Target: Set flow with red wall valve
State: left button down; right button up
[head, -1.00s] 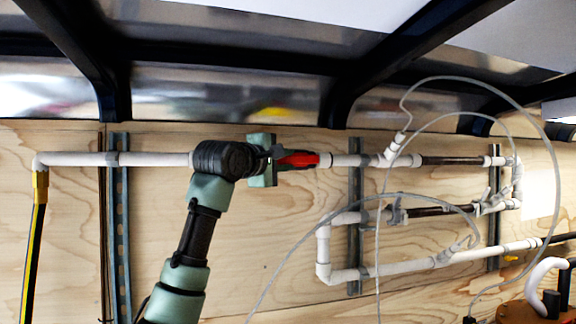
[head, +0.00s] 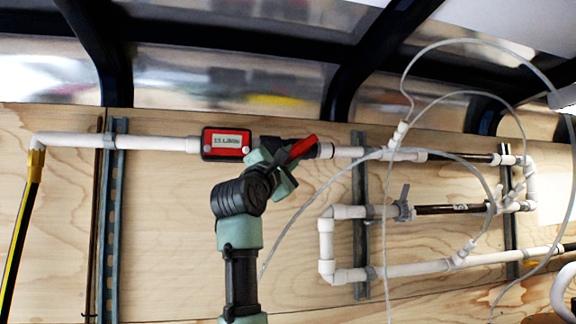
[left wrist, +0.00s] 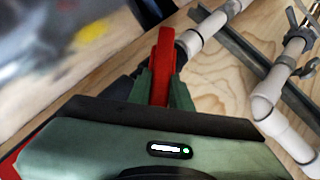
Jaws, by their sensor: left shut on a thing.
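The red valve handle (head: 303,146) sits on the upper white pipe on the plywood wall, tilted up to the right. My left gripper (head: 284,160) is shut on it, with the red tip standing out past the fingers. In the left wrist view the red handle (left wrist: 163,65) stands between the green fingers (left wrist: 160,88). A red flow meter (head: 226,144) with a small display is on the same pipe, just left of the valve. Its digits are too small to read surely. The valve body is partly hidden by my gripper. My right gripper is not in view.
White pipes (head: 420,272) loop below and right of the valve, with a grey valve (head: 404,203) on the middle run. Clear thin hoses arc across the right side. Metal struts (head: 361,230) stand on the wall. Bare plywood lies at lower left.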

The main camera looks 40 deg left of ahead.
aim_at(290, 161)
pick_arm(q)
jog(key=shift+w+d+f+n+y, duration=0.1)
jog(key=shift+w+f+n+y, duration=0.25)
jog(key=shift+f+n+y, duration=0.15)
jog(key=c, duration=1.5)
grip_release()
jog(key=shift+o, duration=1.1)
jog(key=shift+s, duration=0.15)
jog(key=shift+s+r, duration=0.1)
jog(key=shift+r, duration=0.1)
jog(key=b+v, duration=0.4)
jog(key=v, duration=0.2)
jog(key=shift+s+d+f, duration=0.15)
jog(key=shift+s+f, duration=0.1)
jog(key=shift+f, duration=0.1)
jog(key=shift+s+f+b, duration=0.2)
jog(key=shift+s+b, duration=0.1)
jog(key=shift+s, duration=0.15)
